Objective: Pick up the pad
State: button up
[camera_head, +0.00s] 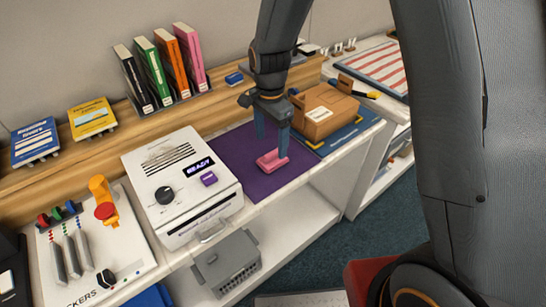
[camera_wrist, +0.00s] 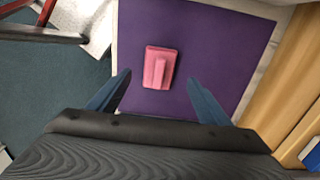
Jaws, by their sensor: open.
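The pad is a small pink block with a raised ridge on top (camera_head: 270,163). It lies on the purple mat (camera_head: 236,156). In the wrist view the pad (camera_wrist: 157,76) sits on the mat (camera_wrist: 210,30), ahead of and between the line of my two fingers. My gripper (camera_head: 273,139) points down over the mat, with blue fingers spread apart. In the head view one fingertip overlaps the pad's back edge; I cannot tell whether it touches. In the wrist view my gripper (camera_wrist: 158,85) is open and empty.
A white machine with a READY display (camera_head: 180,180) stands left of the mat. A cardboard box (camera_head: 325,110) stands close on the right. Upright books (camera_head: 160,62) are on the wooden shelf behind. The mat around the pad is clear. The counter's front edge is near the pad.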

aim_at(273, 153)
jog(key=shift+w+d+f+p, duration=0.15)
jog(key=shift+f+p, duration=0.5)
jog(key=shift+f, duration=0.95)
jog(key=shift+s+d+f+p, duration=0.1)
jog(key=shift+f+p, duration=0.55)
jog(key=shift+f, duration=0.9)
jog(key=c, duration=1.1)
jog(key=shift+c, duration=0.2)
jog(key=shift+r, duration=0.15)
notch_tip(273, 153, up, 10)
jog(key=b, duration=0.3)
